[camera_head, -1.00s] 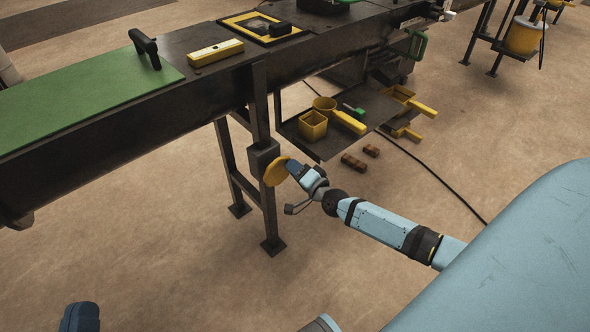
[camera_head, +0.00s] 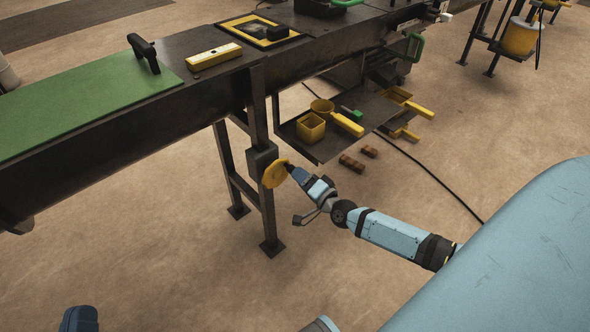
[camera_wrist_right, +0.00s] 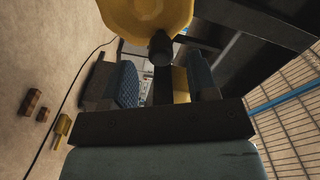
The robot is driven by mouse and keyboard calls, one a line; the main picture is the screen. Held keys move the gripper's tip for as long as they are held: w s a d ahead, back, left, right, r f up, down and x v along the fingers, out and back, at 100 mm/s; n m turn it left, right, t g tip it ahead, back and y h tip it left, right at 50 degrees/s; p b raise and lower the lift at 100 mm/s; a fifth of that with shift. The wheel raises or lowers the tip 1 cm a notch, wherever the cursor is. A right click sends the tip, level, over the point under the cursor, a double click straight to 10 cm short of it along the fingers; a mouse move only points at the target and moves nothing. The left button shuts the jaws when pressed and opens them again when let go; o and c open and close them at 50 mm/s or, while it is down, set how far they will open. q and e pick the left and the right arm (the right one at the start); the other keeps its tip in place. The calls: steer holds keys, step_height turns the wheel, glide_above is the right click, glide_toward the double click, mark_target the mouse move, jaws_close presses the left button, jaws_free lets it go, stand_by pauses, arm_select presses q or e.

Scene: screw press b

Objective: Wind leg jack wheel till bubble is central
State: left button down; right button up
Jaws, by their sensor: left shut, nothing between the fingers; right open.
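The yellow jack wheel (camera_head: 275,174) sits on a dark box (camera_head: 262,158) on the bench leg (camera_head: 268,215). In the right wrist view the wheel (camera_wrist_right: 150,14) fills the top, with a black knob (camera_wrist_right: 161,48) sticking out. My right gripper (camera_head: 291,170) is at the wheel's right side. Its fingers (camera_wrist_right: 163,84) are apart, with the knob just beyond them in the picture; I cannot tell whether they touch it. A yellow spirit level (camera_head: 213,56) lies on the bench; its bubble is too small to read. Part of my left gripper (camera_head: 80,318) shows at the bottom left; its fingertips are unclear.
A low shelf (camera_head: 325,150) right of the leg holds yellow containers (camera_head: 311,127) and tools. Brown blocks (camera_head: 352,163) and a black cable (camera_head: 440,182) lie on the floor. A green mat (camera_head: 80,105) and a black handle (camera_head: 145,52) are on the bench. Floor left of the leg is clear.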

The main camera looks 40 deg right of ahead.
arm_select(q)
steer(key=f+g+y+p, duration=0.1)
steer(key=f, duration=0.1)
steer(key=a+f+g+y, duration=0.1)
steer(key=f, duration=0.2)
steer(key=shift+w+a+p, duration=0.1)
steer(key=shift+a+p, duration=0.05)
steer(key=shift+p, duration=0.25)
arm_select(e)
steer(key=s, duration=1)
steer(key=shift+d, duration=0.35)
arm_select(q)
steer(key=shift+r, duration=0.1)
